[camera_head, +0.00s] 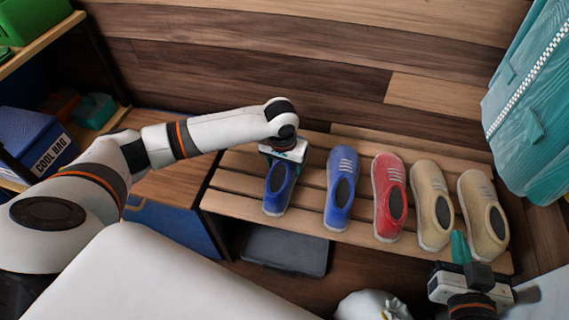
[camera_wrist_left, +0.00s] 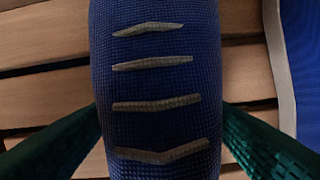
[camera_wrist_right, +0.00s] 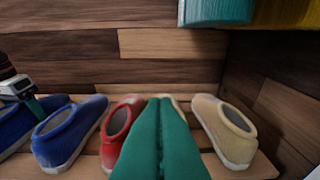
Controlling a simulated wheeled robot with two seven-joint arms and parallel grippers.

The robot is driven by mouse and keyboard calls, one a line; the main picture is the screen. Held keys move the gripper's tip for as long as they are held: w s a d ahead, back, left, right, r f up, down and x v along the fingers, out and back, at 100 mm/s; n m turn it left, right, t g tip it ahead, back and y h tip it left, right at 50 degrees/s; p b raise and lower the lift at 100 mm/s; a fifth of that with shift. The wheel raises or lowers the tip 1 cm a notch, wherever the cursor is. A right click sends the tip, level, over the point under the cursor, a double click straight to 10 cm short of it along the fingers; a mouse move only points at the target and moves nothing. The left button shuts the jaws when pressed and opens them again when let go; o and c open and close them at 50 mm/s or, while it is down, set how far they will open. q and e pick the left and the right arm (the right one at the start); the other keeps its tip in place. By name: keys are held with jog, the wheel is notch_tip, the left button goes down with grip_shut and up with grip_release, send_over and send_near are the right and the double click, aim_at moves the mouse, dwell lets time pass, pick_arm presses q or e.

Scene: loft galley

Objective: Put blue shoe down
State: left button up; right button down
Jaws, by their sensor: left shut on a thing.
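My left gripper (camera_head: 286,157) is shut on a blue shoe (camera_head: 277,190) at the left end of the slatted wooden rack (camera_head: 235,207). In the left wrist view the green fingers lie on both sides of the shoe's laced upper (camera_wrist_left: 155,85). The shoe is upright, its toe under the gripper toward the wall. I cannot tell whether its sole touches the slats. A second blue shoe (camera_head: 341,190) stands just to its right, apart from it. My right gripper (camera_head: 460,247) is shut and empty at the rack's front right; its fingers meet in the right wrist view (camera_wrist_right: 160,130).
A red shoe (camera_head: 389,195) and two beige shoes (camera_head: 432,205) (camera_head: 484,215) stand further right on the rack. A teal bag (camera_head: 530,100) hangs at the right. A dark flat case (camera_head: 286,250) lies below the rack. A blue cool bag (camera_head: 33,140) sits on the left shelf.

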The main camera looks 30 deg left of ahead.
pick_arm(q)
jog(key=o, duration=1.1)
jog(key=shift+o, duration=0.2)
